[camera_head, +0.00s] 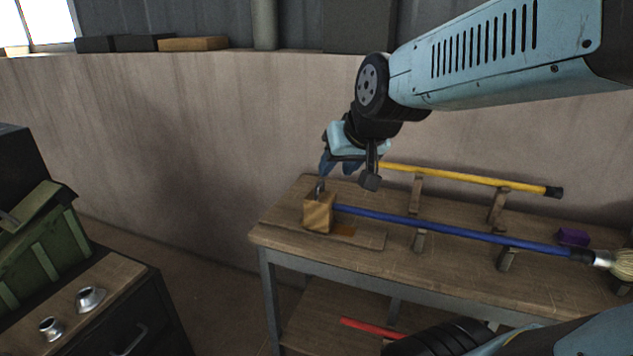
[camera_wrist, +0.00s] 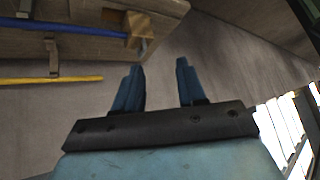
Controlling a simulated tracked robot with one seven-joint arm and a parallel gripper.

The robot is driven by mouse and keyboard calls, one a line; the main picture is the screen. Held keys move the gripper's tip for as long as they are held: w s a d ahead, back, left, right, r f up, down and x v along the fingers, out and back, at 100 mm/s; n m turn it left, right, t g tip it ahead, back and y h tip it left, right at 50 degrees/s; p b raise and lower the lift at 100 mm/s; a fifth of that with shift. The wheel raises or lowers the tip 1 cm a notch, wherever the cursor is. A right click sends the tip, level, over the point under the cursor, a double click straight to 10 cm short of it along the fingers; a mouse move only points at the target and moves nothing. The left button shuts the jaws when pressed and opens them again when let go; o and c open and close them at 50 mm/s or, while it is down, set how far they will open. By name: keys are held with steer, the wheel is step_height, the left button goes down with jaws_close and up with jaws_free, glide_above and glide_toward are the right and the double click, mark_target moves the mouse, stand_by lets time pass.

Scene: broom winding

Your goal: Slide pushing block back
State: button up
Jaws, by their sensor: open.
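The pushing block (camera_head: 318,213) is a light wooden cube on the left end of the workbench, on a flat wooden base board (camera_head: 372,239). A metal hook or handle stands on its top left. The left end of the blue broom handle (camera_head: 440,229) meets the block's right side. In the wrist view the block (camera_wrist: 138,27) shows at the top, with the blue handle (camera_wrist: 85,30) running left from it. My gripper (camera_wrist: 160,75) is open and empty. Its fingers are apart from the block; in the head view my gripper (camera_head: 325,175) is just above and behind it.
A yellow handle (camera_head: 460,175) lies on wooden supports behind the blue one. The broom's bristle head (camera_head: 622,264) is at the right, near a purple block (camera_head: 573,237). A red stick (camera_head: 370,328) lies on the lower shelf. A wall stands close behind the bench (camera_head: 290,238).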

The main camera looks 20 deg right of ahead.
steer(key=w+a+f+m+t, duration=0.1)
steer(key=w+a+f+t, duration=0.25)
steer(key=w, duration=0.75)
steer(key=m+t+h, duration=0.3)
steer(key=m+h, duration=0.1)
steer(key=h, duration=0.2)
glide_toward(321, 180)
steer(key=w+a+r, duration=0.1)
steer(key=a, duration=0.6)
step_height(321, 180, down, 5)
steer(key=s+d+h, duration=0.2)
steer(key=s+h, duration=0.1)
steer(key=h, duration=0.3)
steer(key=shift+t, duration=0.35)
steer(key=x, duration=1.4)
steer(key=shift+r, duration=0.25)
steer(key=shift+c, duration=0.4)
steer(key=shift+a, duration=0.1)
jaws_close()
